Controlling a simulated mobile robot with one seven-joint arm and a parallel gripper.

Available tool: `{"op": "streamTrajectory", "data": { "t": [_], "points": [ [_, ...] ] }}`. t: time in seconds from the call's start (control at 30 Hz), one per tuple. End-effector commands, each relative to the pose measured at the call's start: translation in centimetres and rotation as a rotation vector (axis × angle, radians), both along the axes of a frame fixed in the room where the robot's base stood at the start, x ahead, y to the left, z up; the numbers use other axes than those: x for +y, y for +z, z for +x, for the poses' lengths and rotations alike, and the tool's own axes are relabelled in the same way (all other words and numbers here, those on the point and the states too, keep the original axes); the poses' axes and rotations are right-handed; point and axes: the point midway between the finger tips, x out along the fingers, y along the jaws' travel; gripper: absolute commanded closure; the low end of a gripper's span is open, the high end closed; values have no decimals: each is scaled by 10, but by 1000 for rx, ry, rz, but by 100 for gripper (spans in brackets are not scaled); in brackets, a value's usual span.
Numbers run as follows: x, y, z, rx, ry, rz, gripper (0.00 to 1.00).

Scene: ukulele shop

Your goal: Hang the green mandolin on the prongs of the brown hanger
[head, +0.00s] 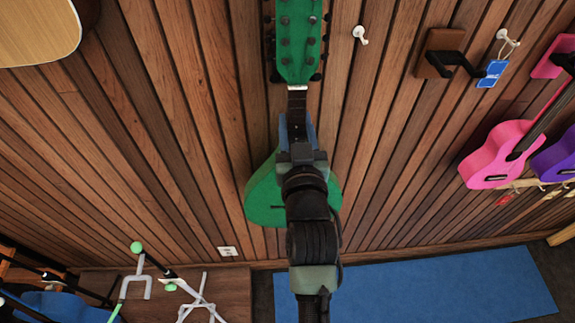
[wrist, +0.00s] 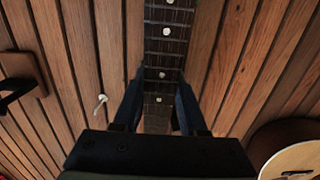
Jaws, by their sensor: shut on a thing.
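The green mandolin (head: 263,195) is upright in front of the wood wall in the head view, its green headstock (head: 299,45) at the top. My gripper (head: 297,125) is shut on its dark neck, below the headstock. In the wrist view my gripper's blue fingers (wrist: 157,100) sit on either side of the fretted neck (wrist: 167,35). My arm hides part of the mandolin's body. The brown hanger (head: 428,68), with black prongs (head: 458,62), is on the wall to the right of the headstock, empty. It also shows at the left edge of the wrist view (wrist: 22,68).
A white hook (head: 360,35) is on the wall between the mandolin and the hanger. A blue tag (head: 492,74) hangs from another white hook just right of the hanger. A pink ukulele (head: 494,155) hangs farther right. A tan instrument (head: 38,30) is at the upper left.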

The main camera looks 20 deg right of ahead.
Motion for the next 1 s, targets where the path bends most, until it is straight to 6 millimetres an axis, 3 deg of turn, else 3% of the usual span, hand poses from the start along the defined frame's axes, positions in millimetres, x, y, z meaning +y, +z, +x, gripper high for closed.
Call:
{"op": "streamTrajectory", "data": {
  "t": [1.0],
  "points": [
    [12,6,-42,-12,0,-3,100]
  ]
}}
